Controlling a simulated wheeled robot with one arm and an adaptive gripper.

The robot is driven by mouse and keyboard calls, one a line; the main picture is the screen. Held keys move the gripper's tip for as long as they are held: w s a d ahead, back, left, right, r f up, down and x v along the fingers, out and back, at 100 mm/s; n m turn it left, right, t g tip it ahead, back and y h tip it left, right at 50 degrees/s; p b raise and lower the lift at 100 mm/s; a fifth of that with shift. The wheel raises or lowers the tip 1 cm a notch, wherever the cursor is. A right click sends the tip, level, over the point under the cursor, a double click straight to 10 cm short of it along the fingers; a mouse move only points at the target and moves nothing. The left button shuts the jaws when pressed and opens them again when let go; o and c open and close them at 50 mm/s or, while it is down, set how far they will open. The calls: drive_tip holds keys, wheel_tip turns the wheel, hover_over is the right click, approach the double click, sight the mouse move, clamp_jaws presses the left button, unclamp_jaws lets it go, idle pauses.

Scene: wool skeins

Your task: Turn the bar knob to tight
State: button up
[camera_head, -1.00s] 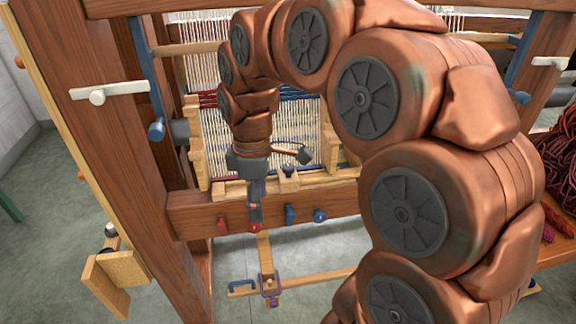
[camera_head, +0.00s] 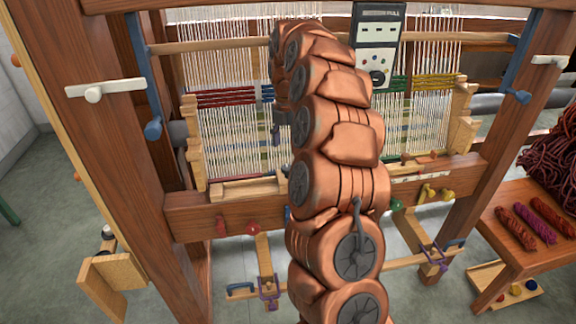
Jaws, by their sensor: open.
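A pale panel (camera_head: 378,40) with a dark label strip ending in "PULL" stands at the back of the loom, right of my arm. A dark round knob (camera_head: 377,78) sits low on it; its setting is too small to read. I cannot tell which is the bar knob, and no "tight" mark is readable. My gripper (camera_head: 278,133) is open in front of the warp threads, partly hidden by my arm, apart from the knobs.
Wooden loom posts (camera_head: 95,120) stand left and right, with white and blue handles. Warp threads (camera_head: 230,140) fill the middle. A side table (camera_head: 535,210) at right bears wool skeins (camera_head: 550,155). Treadles (camera_head: 267,285) hang low in front. Grey floor is free at left.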

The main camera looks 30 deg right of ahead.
sight(288, 167)
drive_tip(key=shift+f+p, duration=0.95)
drive_tip(key=shift+f, duration=3)
drive_tip(key=c, duration=1.1)
